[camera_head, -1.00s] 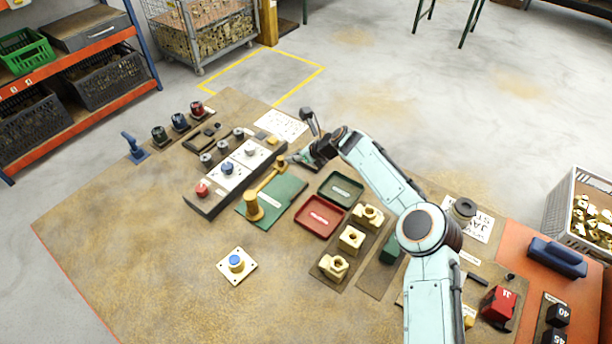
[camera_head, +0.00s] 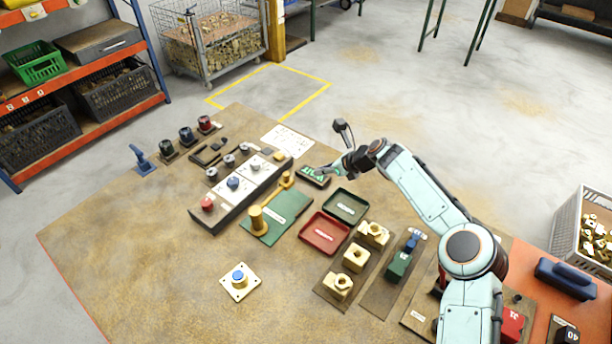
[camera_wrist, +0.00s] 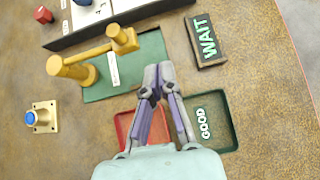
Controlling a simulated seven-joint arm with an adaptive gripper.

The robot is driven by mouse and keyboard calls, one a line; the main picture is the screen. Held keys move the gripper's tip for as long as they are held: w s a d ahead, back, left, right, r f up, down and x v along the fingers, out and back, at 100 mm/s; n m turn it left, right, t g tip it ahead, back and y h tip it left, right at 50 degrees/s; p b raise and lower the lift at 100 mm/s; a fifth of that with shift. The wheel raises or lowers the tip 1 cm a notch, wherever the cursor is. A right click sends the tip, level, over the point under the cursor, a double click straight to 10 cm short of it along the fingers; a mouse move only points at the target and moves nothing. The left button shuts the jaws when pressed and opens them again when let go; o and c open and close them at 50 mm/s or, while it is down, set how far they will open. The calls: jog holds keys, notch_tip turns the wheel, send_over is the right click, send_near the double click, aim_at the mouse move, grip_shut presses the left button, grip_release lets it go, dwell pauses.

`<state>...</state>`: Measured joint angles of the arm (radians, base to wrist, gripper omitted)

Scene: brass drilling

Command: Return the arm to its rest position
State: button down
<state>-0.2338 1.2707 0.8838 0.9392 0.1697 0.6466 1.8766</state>
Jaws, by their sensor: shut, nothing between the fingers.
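My gripper (camera_wrist: 157,82) is shut and empty, its fingertips together above the table in the wrist view. In the head view my gripper (camera_head: 323,171) is at the far side of the table, beside the dark sign with green letters (camera_head: 313,179). In the wrist view that sign (camera_wrist: 207,39) reads WAIT and lies ahead and right of the fingers. The red tray (camera_head: 325,233) and the green tray (camera_head: 345,206), labelled GOOD in the wrist view (camera_wrist: 211,120), lie near the gripper. Both look empty, though the fingers partly cover the red tray in the wrist view.
A brass post and lever (camera_head: 257,219) stands on a green mat beside the control panel (camera_head: 214,217). Several brass parts (camera_head: 355,257) sit right of the trays, with a green block with a blue top (camera_head: 401,261) beside them. The table's near left is mostly clear.

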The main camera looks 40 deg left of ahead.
jog(key=w+d+r, duration=0.2)
jog(key=d+r, duration=0.2)
jog(key=r, duration=0.1)
jog(key=shift+w+d, duration=0.25)
jog(key=shift+d, duration=0.1)
